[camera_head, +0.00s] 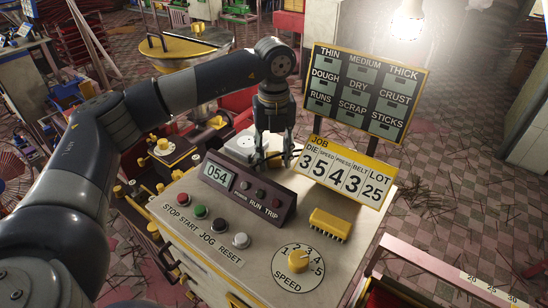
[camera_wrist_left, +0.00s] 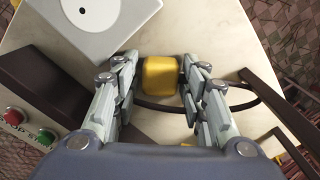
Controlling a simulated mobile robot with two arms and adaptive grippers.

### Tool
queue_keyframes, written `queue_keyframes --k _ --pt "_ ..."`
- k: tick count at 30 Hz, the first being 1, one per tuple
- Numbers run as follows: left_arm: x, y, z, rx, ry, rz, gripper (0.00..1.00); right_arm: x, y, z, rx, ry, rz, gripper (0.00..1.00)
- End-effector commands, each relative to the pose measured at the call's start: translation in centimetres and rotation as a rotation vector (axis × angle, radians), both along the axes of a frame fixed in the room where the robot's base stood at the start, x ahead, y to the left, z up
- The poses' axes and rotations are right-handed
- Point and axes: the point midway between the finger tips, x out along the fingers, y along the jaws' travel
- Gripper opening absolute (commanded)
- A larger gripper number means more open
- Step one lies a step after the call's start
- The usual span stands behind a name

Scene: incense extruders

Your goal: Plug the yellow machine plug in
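The yellow plug (camera_wrist_left: 160,75) shows in the left wrist view as a rounded block between my left gripper's fingertips (camera_wrist_left: 160,66). The fingers stand close along both its sides; I cannot tell whether they press on it. A dark cord curves around below and to the right of it. My right gripper is not in view.
The console top (camera_head: 250,262) carries a dark display box reading 054 (camera_head: 217,173), coloured buttons, a speed dial (camera_head: 298,260) and a yellow comb-like block (camera_head: 329,224). A number board (camera_head: 345,172) stands right of my gripper, with a dark sign (camera_head: 367,92) behind it.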

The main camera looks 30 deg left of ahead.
Motion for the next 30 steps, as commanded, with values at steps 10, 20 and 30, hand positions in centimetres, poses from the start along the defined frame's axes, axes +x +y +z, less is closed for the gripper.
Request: queue_keyframes --k 10,20,30 --pt "0.0 0.0 0.0 0.000 0.000 0.000 0.08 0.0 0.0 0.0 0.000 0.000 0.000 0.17" --pt "0.1 0.0 0.7 0.000 -0.002 0.000 0.09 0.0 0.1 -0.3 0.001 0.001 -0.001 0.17" --pt "0.1 -0.1 7.0 -0.001 -0.004 0.000 0.09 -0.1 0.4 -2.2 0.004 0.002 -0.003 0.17"
